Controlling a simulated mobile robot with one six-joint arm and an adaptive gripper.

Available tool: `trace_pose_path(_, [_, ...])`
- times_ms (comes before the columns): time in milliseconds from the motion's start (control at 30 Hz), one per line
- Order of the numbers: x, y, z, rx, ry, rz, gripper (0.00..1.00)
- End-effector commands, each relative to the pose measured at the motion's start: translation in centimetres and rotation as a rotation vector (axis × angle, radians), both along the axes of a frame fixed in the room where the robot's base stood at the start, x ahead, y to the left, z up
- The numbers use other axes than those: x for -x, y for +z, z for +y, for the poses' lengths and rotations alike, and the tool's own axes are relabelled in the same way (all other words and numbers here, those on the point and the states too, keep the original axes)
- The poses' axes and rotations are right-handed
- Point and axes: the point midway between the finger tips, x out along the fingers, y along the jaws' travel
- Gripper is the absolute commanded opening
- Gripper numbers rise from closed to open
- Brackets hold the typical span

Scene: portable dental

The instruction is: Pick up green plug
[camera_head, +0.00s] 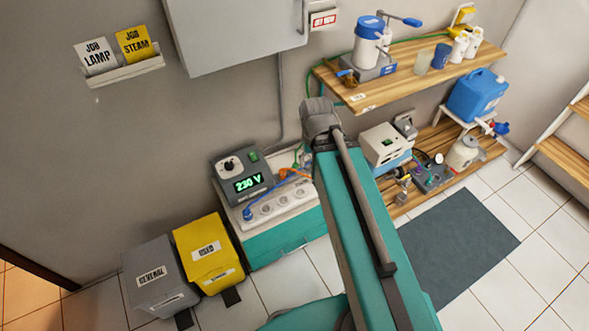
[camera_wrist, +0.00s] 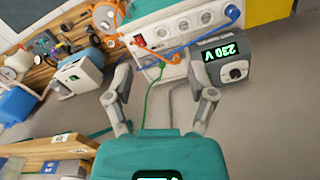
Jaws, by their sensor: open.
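The power strip (camera_head: 301,200) is white with a row of sockets and stands by the wall; it also shows in the wrist view (camera_wrist: 180,15). A green cable (camera_wrist: 149,98) runs from the strip's wall side, between my fingers in the picture. A small bit of green (camera_head: 297,152) shows at the strip's back right in the head view. I cannot make out the green plug's body clearly. My gripper (camera_wrist: 160,85) is open and empty, apart from the strip. In the head view my arm hides it.
A grey 230 V unit (camera_head: 243,175) stands beside the strip. Yellow (camera_head: 208,250) and grey (camera_head: 158,275) bins are at the left. A wooden wall shelf (camera_head: 440,80) and a lower shelf with equipment (camera_head: 490,140) are at the right. A dark mat (camera_head: 460,245) lies on the floor.

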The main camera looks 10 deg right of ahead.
Motion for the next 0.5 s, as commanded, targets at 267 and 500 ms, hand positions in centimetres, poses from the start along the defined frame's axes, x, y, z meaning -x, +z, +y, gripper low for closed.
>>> trace_pose_path(267, [-2.4,-2.5,-0.7,0.0,-0.102,0.0,0.89])
trace_pose_path(500, [-7.0,-6.8,-0.6,0.0,-0.314,0.0,0.89])
